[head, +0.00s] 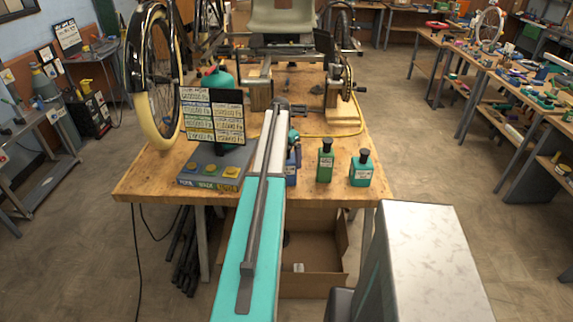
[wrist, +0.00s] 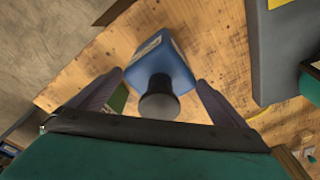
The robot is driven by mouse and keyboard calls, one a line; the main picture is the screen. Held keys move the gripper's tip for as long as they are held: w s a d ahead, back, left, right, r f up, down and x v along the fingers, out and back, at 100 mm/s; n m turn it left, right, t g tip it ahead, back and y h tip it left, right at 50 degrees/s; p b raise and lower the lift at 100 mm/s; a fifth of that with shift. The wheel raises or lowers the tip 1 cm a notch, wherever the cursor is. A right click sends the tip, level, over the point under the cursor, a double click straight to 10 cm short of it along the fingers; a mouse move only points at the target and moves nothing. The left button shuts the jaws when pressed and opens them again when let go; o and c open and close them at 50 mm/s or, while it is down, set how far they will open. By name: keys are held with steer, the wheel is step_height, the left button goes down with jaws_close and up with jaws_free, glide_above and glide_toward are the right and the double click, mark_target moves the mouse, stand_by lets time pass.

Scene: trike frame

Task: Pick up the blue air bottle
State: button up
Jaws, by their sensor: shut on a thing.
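The blue air bottle (wrist: 165,63) has a black cap and a pale label, and stands between the two fingers of my gripper (wrist: 158,82) in the wrist view. The gripper is shut on it. In the head view only a strip of the blue bottle (head: 291,174) shows beside my arm, which hides most of it and of the gripper. I cannot tell whether its base touches the table. A green bottle (head: 325,164) and a teal bottle (head: 361,171) stand upright to its right.
The wooden workbench (head: 153,180) carries a button box (head: 213,170), a sign board (head: 212,117) and the trike frame with its wheel (head: 155,80) behind. An open cardboard box (head: 315,284) lies under the bench. The bench top is clear right of the teal bottle.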

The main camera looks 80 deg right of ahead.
steer(key=shift+r, duration=0.15)
steer(key=shift+r+b, duration=1.05)
steer(key=shift+r, duration=0.45)
steer(key=s+a+r+b, duration=0.1)
steer(key=a+b, duration=0.1)
steer(key=a, duration=0.6)
steer(key=s+a+b, duration=0.1)
steer(key=a+b, duration=0.1)
steer(key=a, duration=0.5)
steer(key=shift+s+a+r, duration=0.3)
steer(key=shift+a+r, duration=0.05)
steer(key=shift+a, duration=0.05)
steer(key=shift+w, duration=0.15)
